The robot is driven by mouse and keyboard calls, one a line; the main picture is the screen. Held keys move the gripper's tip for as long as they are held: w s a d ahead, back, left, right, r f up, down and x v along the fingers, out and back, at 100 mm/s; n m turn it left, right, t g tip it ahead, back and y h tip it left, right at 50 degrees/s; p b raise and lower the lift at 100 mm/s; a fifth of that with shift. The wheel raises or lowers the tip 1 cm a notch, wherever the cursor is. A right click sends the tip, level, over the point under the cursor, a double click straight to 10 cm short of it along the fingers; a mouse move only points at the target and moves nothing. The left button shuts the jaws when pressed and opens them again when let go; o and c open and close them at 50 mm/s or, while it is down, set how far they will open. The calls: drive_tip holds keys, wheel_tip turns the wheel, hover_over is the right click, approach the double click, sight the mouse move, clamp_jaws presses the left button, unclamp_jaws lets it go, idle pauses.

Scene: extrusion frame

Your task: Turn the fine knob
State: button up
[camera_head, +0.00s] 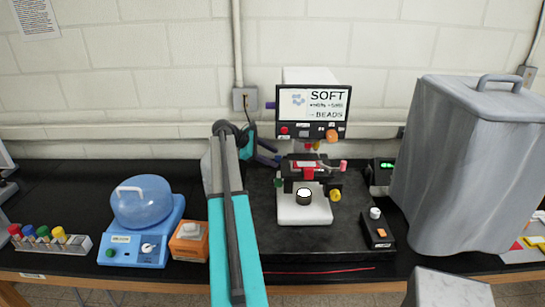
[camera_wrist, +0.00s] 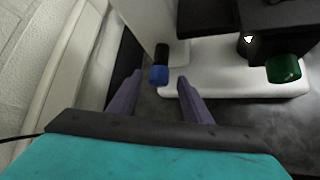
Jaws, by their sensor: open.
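A microscope-like instrument (camera_head: 303,208) with a white base and column stands on the bench below a screen. In the wrist view a small blue knob (camera_wrist: 158,75) with a black part behind it sits on its side; a green knob (camera_wrist: 284,68) is farther right. The green knob (camera_head: 278,182) also shows in the head view, with a yellow knob (camera_head: 336,196) on the other side. No label shows which knob is the fine one. My gripper (camera_wrist: 157,82) is open, its purple fingers either side of the blue knob's line; contact is not visible. My gripper (camera_head: 268,154) is left of the instrument in the head view.
The screen (camera_head: 313,105) reads SOFT BEADS. A blue centrifuge-like device (camera_head: 145,215), an orange box (camera_head: 189,241) and a tube rack (camera_head: 48,243) are left. A small switch box (camera_head: 378,229) and a large grey covered object (camera_head: 455,165) are right. The wall is close behind.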

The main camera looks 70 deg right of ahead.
drive_tip(key=shift+x, duration=0.85)
